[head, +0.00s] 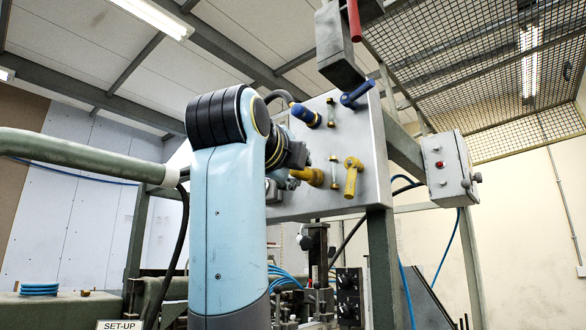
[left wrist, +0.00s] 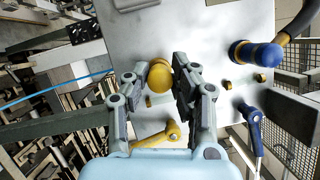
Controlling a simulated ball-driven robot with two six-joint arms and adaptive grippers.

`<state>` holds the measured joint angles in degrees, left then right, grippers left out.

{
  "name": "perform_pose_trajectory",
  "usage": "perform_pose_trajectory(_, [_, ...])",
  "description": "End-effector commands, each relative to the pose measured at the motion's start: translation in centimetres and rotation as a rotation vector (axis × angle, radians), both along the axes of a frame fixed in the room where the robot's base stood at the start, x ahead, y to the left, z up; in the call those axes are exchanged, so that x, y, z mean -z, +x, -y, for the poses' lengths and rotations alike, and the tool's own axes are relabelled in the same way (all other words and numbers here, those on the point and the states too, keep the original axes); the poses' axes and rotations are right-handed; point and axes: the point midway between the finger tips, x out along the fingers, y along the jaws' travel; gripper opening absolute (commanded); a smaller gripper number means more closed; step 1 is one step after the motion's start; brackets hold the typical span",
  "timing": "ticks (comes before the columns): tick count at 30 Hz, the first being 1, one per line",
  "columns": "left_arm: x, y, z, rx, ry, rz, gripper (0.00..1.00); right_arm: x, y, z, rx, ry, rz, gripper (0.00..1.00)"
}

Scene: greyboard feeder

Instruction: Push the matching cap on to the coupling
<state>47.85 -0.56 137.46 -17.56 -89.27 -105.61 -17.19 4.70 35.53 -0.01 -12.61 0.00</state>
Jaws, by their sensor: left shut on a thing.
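My left gripper (left wrist: 160,84) is in front of the grey panel (left wrist: 200,30), its two fingers either side of a round yellow part (left wrist: 159,75), shut on it. The part looks like the yellow cap. In the head view my left gripper (head: 288,160) is partly hidden by my own arm, and a yellow fitting (head: 311,176) shows between it and the panel. I cannot tell whether cap and coupling touch or are seated. A blue fitting (head: 305,116) with a dark hose is above it; it also shows in the left wrist view (left wrist: 262,54).
A yellow lever (head: 352,175) and a blue lever (head: 357,93) stick out of the panel close to the fittings. Two small sight tubes sit between them. A grey box with a red handle (head: 354,20) is above. A control box (head: 452,168) is at the right.

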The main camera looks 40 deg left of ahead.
Motion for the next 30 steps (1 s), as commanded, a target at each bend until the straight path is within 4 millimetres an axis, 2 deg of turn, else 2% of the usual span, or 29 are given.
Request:
perform_pose_trajectory(13, [-0.02, 0.91, 0.07, 0.000, 0.000, 0.000, 0.02, -0.21, 0.00, -0.09, 0.000, 0.001, 0.000, 0.47])
perform_pose_trajectory(14, [-0.02, 0.88, 0.07, 0.000, 0.000, 0.000, 0.28, -0.19, 0.00, -0.11, 0.000, 0.001, 0.000, 0.47])
perform_pose_trajectory(19, [-0.01, 0.87, 0.07, 0.000, 0.000, 0.000, 0.50, -0.17, -0.02, -0.27, 0.001, 0.003, 0.000, 0.47])
perform_pose_trajectory(30, [0.02, 0.43, 0.02, 0.000, -0.001, 0.000, 0.51, -0.04, 0.01, -0.11, 0.001, 0.001, 0.000, 0.47])
